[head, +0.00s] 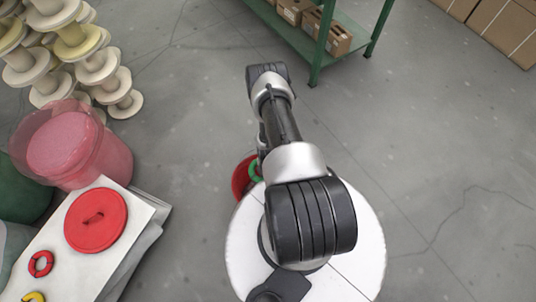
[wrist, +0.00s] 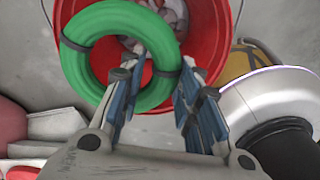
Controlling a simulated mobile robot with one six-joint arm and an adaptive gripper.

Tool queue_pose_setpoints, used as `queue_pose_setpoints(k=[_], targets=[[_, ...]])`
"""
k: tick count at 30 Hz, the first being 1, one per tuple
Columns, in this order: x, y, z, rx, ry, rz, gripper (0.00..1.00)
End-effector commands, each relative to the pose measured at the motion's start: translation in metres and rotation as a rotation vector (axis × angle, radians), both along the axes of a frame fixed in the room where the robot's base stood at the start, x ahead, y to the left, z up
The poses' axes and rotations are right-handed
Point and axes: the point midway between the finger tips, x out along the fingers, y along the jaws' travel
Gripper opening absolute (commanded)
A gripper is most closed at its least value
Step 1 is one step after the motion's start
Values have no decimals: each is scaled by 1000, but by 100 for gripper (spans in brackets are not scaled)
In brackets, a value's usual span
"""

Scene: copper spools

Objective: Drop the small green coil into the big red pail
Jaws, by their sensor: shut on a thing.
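My gripper (wrist: 163,68) is shut on one side of the small green coil (wrist: 84,72), with one finger inside the ring and the other outside. The coil is in front of the big red pail (wrist: 207,35) and overlaps its opening in the wrist view. Pale, crumpled contents show inside the pail. In the head view, the green coil (head: 254,171) shows beside my arm, and the red pail (head: 239,182) is mostly hidden by my arm and base. My gripper is hidden there. The height of the coil above the rim is hard to tell.
A table (head: 128,243) at left holds a red lid (head: 96,220), a red coil (head: 41,263) and a partly visible yellow coil (head: 34,297). A pink pail (head: 100,160) and stacked spools (head: 100,66) stand behind. A green shelf (head: 318,55) is at the back. Floor at right is clear.

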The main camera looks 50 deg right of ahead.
Motion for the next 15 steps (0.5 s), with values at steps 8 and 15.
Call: queue_pose_setpoints(k=[8,15], targets=[[0,0,-36,1,1,-1,0],[0,0,-42,1,1,-1,0]])
